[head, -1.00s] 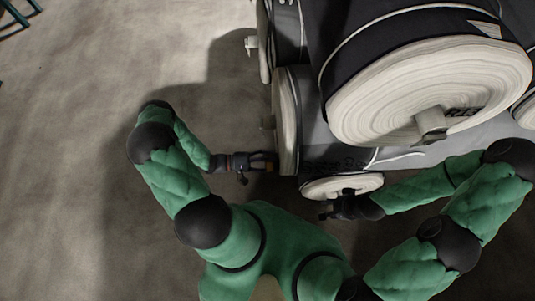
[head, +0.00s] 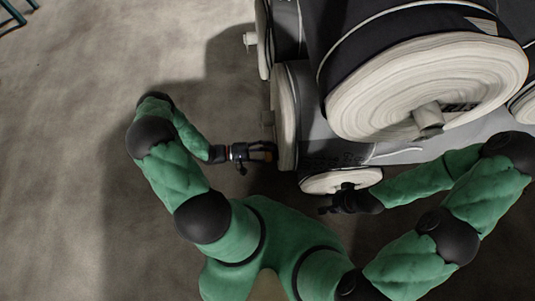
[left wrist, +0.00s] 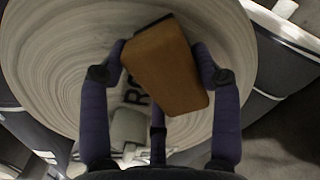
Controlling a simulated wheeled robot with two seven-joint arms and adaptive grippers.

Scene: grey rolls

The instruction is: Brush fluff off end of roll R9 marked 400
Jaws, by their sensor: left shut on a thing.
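My left gripper (head: 266,152) is shut on a brown block-shaped brush (left wrist: 168,72), seen between its fingers in the left wrist view. The brush is in front of the pale, ringed end of a roll (left wrist: 55,55). A dark marking starting with R (left wrist: 135,97) is partly hidden behind the brush. I cannot read the number, see any fluff, or tell whether the brush touches the end. In the head view this roll end (head: 287,118) stands edge-on beside the gripper. My right gripper (head: 330,209) is at a lower small roll (head: 340,183); its fingers are too dark to judge.
A large dark-wrapped roll (head: 430,85) with a protruding core (head: 428,118) looms above and to the right. Another roll end (head: 263,42) stands at the top. A pale core piece (left wrist: 130,128) shows below the brush in the wrist view. The floor (head: 75,150) at left is clear.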

